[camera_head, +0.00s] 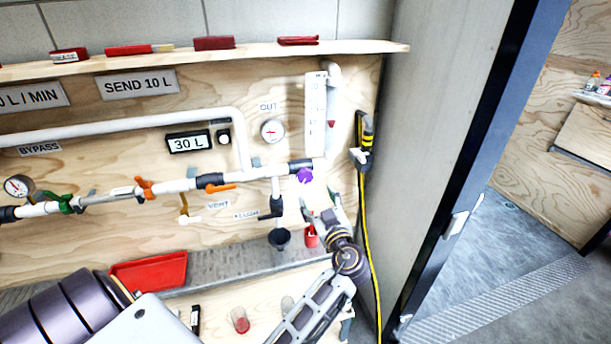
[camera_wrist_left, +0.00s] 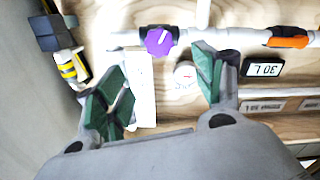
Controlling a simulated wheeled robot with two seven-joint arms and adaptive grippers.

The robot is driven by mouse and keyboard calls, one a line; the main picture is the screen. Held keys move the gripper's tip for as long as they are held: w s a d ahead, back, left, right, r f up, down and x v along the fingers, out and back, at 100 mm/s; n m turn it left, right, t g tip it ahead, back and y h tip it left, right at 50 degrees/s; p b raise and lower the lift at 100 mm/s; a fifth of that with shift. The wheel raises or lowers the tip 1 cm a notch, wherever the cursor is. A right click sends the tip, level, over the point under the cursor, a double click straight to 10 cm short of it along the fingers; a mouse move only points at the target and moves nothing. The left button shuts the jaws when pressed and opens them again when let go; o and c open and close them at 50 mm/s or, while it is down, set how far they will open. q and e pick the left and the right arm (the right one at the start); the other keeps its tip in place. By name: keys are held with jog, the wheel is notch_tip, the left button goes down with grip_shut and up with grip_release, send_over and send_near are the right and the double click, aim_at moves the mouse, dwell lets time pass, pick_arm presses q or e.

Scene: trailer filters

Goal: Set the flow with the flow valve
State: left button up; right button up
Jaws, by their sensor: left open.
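The flow valve appears to be the purple knob (camera_head: 304,175) on the white pipe, below the white scale strip (camera_head: 316,102). The knob also shows in the left wrist view (camera_wrist_left: 159,41), beyond the gap between my fingertips. My left gripper (camera_head: 323,208) is open and empty, a little below and to the right of the knob in the head view. Its green-padded fingers (camera_wrist_left: 160,66) are spread wide in the wrist view, apart from the knob. A round white gauge (camera_head: 272,131) sits left of the strip. My right gripper is not in view.
An orange handle (camera_head: 222,187) and a green handle (camera_head: 67,203) sit along the pipe. A display (camera_head: 188,143) reads 30 L. A black funnel (camera_head: 279,238) hangs below the pipe. A yellow hose (camera_head: 366,225) runs down beside the grey wall. A red tray (camera_head: 150,271) lies below.

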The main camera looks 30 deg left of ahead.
aim_at(306, 176)
pick_arm(q)
jog(key=p+x, duration=0.3)
jog(key=x, duration=0.8)
jog(key=shift+a+r+p, duration=0.1)
jog(key=shift+r+p, duration=0.05)
jog(key=shift+p, duration=0.25)
jog(key=shift+p+x, duration=0.3)
jog(key=shift+x, duration=0.7)
jog(key=shift+w+a, duration=0.15)
jog(key=shift+w, duration=0.05)
jog(key=c, duration=1)
jog(key=shift+f, duration=0.2)
